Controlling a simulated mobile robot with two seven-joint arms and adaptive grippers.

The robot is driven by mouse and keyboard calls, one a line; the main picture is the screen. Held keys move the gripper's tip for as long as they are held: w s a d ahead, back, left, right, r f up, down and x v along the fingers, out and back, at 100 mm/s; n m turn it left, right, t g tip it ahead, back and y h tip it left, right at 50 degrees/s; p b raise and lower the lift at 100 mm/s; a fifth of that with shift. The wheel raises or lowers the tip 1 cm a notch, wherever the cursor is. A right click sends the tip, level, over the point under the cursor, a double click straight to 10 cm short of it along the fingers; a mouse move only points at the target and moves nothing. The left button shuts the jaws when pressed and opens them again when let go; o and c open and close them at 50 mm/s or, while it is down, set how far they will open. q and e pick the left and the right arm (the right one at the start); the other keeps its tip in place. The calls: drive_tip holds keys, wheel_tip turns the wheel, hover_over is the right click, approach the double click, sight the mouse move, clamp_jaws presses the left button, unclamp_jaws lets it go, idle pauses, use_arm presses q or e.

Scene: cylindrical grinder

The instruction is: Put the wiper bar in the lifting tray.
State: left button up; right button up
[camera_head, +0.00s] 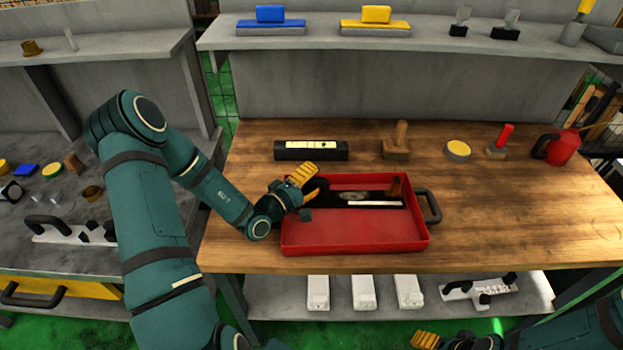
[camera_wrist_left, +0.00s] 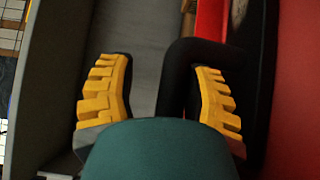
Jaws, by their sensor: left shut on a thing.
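The lifting tray appears to be the red tray (camera_head: 355,239) at the front of the wooden bench, with a black handle at its right end. A thin pale bar (camera_head: 375,204) lies in its back part; I cannot tell for sure that it is the wiper bar. My left gripper (camera_head: 312,184) is at the tray's left end, shut on the left handle. The left wrist view shows that black handle (camera_wrist_left: 178,82) between the yellow fingers, with the red tray wall (camera_wrist_left: 210,18) beside it. My right gripper (camera_head: 425,341) is partly visible at the bottom edge, away from the tray.
Behind the tray stand a black block with a level (camera_head: 310,151), a wooden-handled tool (camera_head: 397,142) and a round yellow-topped tin (camera_head: 457,151). A red can (camera_head: 563,148) is at the right. The bench right of the tray is clear.

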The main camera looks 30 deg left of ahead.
use_arm(q)
drive_tip(key=shift+r+p, duration=0.3)
drive_tip(key=shift+r, duration=0.3)
drive_tip(key=v, duration=1.2)
